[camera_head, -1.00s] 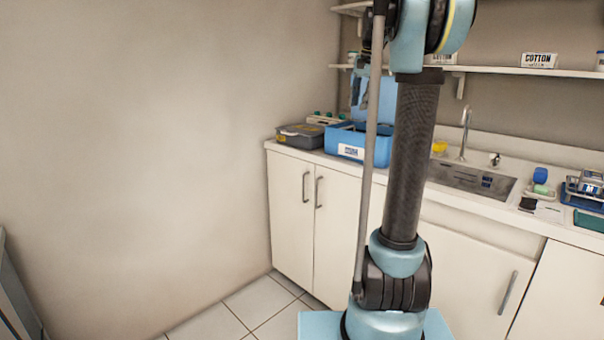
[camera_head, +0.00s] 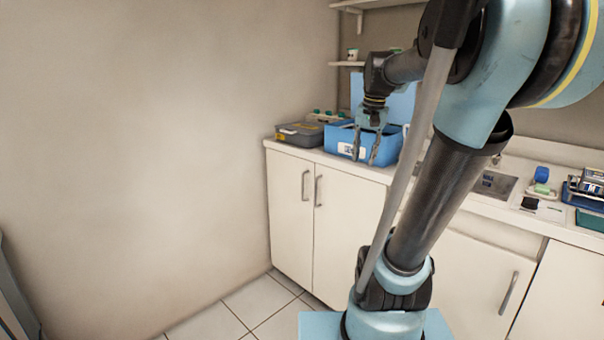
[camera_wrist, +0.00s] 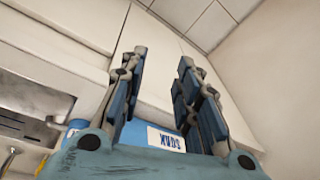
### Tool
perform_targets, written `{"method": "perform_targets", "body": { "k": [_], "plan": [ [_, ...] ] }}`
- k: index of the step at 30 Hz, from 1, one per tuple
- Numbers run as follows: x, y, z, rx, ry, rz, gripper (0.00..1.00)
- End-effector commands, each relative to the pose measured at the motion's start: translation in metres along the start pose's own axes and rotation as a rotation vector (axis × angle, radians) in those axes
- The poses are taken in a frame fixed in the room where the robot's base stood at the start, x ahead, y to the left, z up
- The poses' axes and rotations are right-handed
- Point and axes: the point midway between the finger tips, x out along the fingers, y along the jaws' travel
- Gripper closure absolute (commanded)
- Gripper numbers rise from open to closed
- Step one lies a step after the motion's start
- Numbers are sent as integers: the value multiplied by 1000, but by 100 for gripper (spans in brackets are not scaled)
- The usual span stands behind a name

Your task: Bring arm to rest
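My gripper (camera_head: 365,150) hangs pointing down in front of the open blue box (camera_head: 338,141) on the counter, in the head view. Its two fingers are spread apart with nothing between them. In the wrist view my gripper (camera_wrist: 158,80) is also open and empty, with the blue box's white label (camera_wrist: 166,139) behind it. My arm bends over from the upper right, and it hides part of the counter and sink.
A grey lidded case (camera_head: 299,134) sits left of the blue box on the white counter (camera_head: 310,153). The sink (camera_head: 496,185), a blue-capped bottle (camera_head: 541,175) and a blue rack (camera_head: 582,200) are to the right.

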Motion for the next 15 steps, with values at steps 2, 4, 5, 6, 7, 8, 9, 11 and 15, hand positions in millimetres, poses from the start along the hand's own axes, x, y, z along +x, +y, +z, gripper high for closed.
{"method": "perform_targets", "body": {
  "k": [2,4,5,6,7,8,9,11,15],
  "plan": [
    [19,10,27,-45,5,6,70],
    [35,18,48,-85,10,12,70],
    [42,22,56,-102,12,14,70],
    [51,27,68,-125,15,17,70],
    [59,31,76,-141,17,19,70],
    [66,34,85,-158,19,21,70],
    [77,39,96,-180,22,25,70],
    [93,47,113,-215,26,30,70],
    [131,65,150,-292,34,42,70]
  ]
}}
